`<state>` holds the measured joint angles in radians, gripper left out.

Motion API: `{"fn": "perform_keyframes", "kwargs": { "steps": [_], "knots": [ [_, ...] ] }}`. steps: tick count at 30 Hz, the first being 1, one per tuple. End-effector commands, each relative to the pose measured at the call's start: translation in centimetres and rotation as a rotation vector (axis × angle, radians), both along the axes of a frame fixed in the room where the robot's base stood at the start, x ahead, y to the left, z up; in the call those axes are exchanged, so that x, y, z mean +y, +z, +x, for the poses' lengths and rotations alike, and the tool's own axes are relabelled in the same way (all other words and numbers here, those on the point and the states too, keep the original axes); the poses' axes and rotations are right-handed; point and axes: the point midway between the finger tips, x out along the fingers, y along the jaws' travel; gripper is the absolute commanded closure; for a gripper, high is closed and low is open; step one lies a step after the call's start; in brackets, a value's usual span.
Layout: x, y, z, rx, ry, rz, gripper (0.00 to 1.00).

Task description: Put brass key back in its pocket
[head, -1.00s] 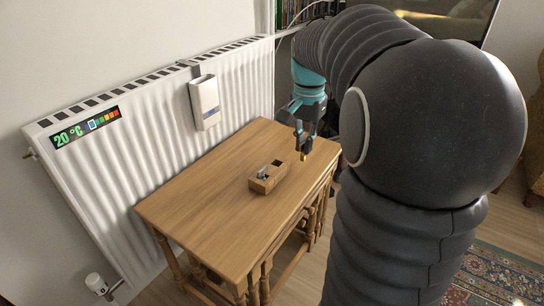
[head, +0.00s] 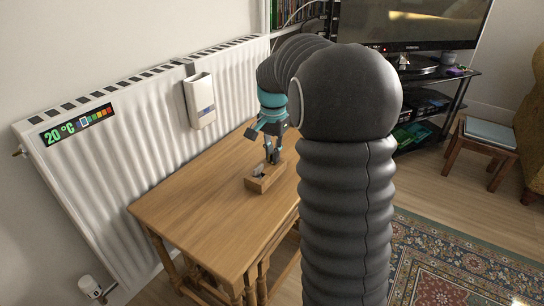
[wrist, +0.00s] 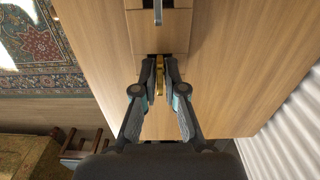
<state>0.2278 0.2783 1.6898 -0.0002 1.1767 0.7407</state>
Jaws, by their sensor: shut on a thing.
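The wooden block (head: 262,184) sits on the small table, and its top also shows in the wrist view (wrist: 160,32). A grey metal piece (wrist: 157,12) stands in one part of the block. My gripper (wrist: 160,72) is shut on the brass key (wrist: 160,82), which shows as a yellow strip between the fingertips. A dark opening in the block shows just beyond the fingertips, partly hidden by them. The key cannot be made out there. I cannot tell whether it touches the block.
The wooden table (head: 195,205) has clear room left of the block. A white radiator (head: 110,150) with a hanging white holder (head: 200,101) stands behind it. A television stand (head: 440,105), a stool (head: 487,145) and a patterned rug (head: 450,260) are to the right.

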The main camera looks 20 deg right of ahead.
Motion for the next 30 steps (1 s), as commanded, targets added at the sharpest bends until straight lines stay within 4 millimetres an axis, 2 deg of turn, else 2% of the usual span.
{"fn": "perform_keyframes", "kwargs": {
  "steps": [1, 7, 8, 9, 10, 11, 19, 23, 30],
  "knots": [
    [0.0, -0.5, 0.0, 0.000, 0.000, 0.000, 1.00],
    [0.0, -0.6, 0.0, 0.000, 0.000, 0.000, 1.00],
    [0.0, -0.6, 0.0, 0.000, 0.000, 0.000, 0.83],
    [0.0, -0.6, 0.0, 0.000, 0.000, 0.000, 0.73],
    [0.0, -0.6, 0.0, 0.000, 0.000, 0.000, 0.65],
    [0.0, -0.6, 0.0, 0.000, 0.000, 0.000, 0.64],
    [0.0, -0.5, 0.0, -0.001, 0.000, 0.000, 0.64],
    [0.0, 0.3, 0.0, -0.001, 0.000, 0.000, 0.64],
    [0.0, 4.4, 0.1, -0.006, 0.000, -0.001, 0.64]
  ]
}}
